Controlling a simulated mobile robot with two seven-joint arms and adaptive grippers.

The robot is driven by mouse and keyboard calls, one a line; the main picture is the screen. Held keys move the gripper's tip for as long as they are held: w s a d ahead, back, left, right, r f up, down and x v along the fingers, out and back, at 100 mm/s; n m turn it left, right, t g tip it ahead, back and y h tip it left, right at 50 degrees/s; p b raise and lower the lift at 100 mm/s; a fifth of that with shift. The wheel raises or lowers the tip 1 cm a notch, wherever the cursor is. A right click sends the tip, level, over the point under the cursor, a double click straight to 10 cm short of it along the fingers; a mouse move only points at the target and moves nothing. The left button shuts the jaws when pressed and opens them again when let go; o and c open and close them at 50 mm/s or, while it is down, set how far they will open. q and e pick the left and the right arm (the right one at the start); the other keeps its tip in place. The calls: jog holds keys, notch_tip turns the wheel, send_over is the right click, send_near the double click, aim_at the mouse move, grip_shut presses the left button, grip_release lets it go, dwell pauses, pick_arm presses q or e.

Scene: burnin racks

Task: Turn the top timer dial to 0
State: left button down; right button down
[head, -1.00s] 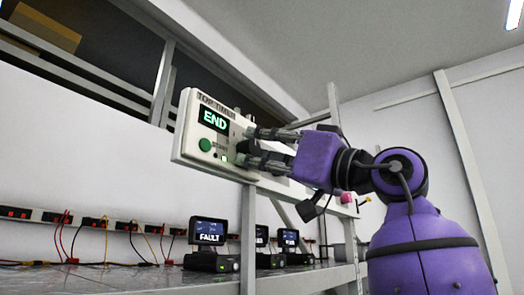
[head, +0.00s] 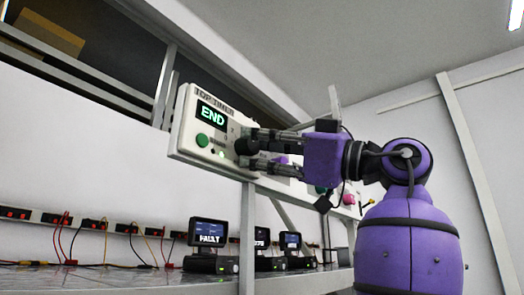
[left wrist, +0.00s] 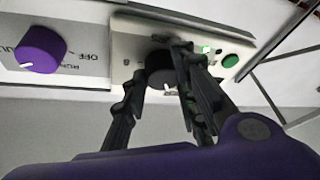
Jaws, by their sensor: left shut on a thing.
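The top timer (head: 190,150) is a pale panel labelled TOP TIMER, with a green-lit display (head: 212,115) reading END and a green button (head: 202,140). Its black dial (head: 246,146) shows in part at the fingertips. In the left wrist view the black dial (left wrist: 160,70) has a pale pointer mark and sits between the fingers. My left gripper (head: 256,140) is shut on this dial. The fingers hide part of it and its scale, so I cannot read its setting. My right gripper is not in view.
A purple knob (left wrist: 40,48) with OFF and RUN marks sits on the neighbouring panel. Below, a bench (head: 110,280) holds several small units with screens, one screen (head: 208,232) reading FAULT. Cables hang from a socket strip (head: 60,218). A metal post (head: 248,230) stands under the timer.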

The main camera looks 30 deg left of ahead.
pick_arm(q)
notch_tip(320, 180, up, 2)
jog(key=n+g+h, duration=0.1)
jog(key=n, duration=0.3)
jog(key=n+g+h, duration=0.1)
jog(key=n, duration=0.3)
jog(key=n+h, duration=0.2)
jog(key=n, duration=0.1)
jog(key=shift+s+n+g+p, duration=0.15)
jog(key=shift+n+g+p, duration=0.25)
jog(key=c, duration=1.6)
grip_release()
jog(key=shift+w+f, duration=0.15)
jog(key=shift+w, duration=0.05)
jog(key=shift+f, duration=0.1)
jog(key=v, duration=0.7)
jog(key=shift+d, duration=0.3)
